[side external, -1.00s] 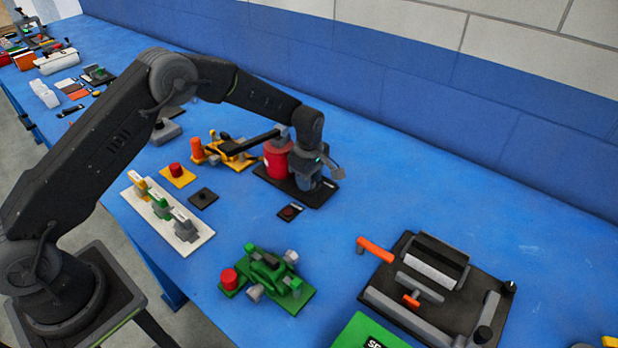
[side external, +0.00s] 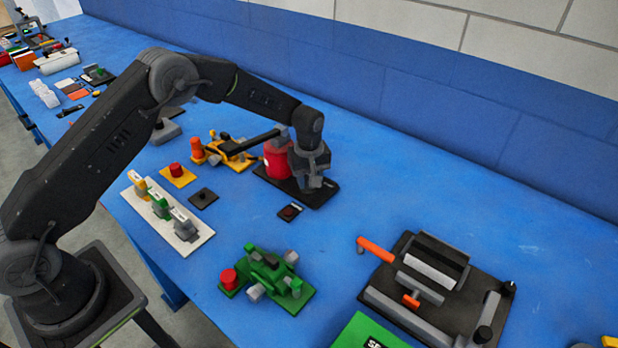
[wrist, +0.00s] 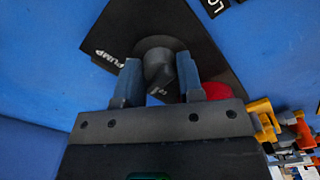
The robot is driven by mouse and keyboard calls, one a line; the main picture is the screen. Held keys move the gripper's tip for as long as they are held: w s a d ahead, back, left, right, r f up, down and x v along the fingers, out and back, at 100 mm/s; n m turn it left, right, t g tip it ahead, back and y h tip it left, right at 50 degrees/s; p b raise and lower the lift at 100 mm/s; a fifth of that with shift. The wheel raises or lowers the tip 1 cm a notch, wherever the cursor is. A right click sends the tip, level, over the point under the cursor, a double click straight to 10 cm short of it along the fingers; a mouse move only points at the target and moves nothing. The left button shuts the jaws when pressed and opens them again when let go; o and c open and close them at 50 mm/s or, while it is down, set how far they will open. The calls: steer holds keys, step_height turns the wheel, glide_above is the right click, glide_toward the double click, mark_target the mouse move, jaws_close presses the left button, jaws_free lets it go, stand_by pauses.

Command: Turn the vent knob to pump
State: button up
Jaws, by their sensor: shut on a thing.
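The vent knob (wrist: 157,66) is a dark grey knob with a round base on a black plate (wrist: 112,38). White lettering reading PUMP is on the plate, left of the knob in the wrist view. My gripper (wrist: 160,78) has its two blue-grey fingers on either side of the knob and is shut on it. In the side view my gripper (side external: 313,182) points down over the black plate (side external: 325,198) and hides the knob. Which mark the knob points at is not clear.
A red cylinder (side external: 276,160) stands on the same plate, close beside my gripper. A yellow fixture (side external: 235,158) is to its left. A small black plate with a dark red button (side external: 290,211) lies in front.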

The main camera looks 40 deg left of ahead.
steer(key=m, duration=0.5)
steer(key=shift+m, duration=0.3)
steer(key=m, duration=0.5)
steer(key=shift+m, duration=0.3)
steer(key=o, duration=0.9)
step_height(320, 180, up, 14)
steer(key=shift+f, duration=0.1)
stand_by(0.4)
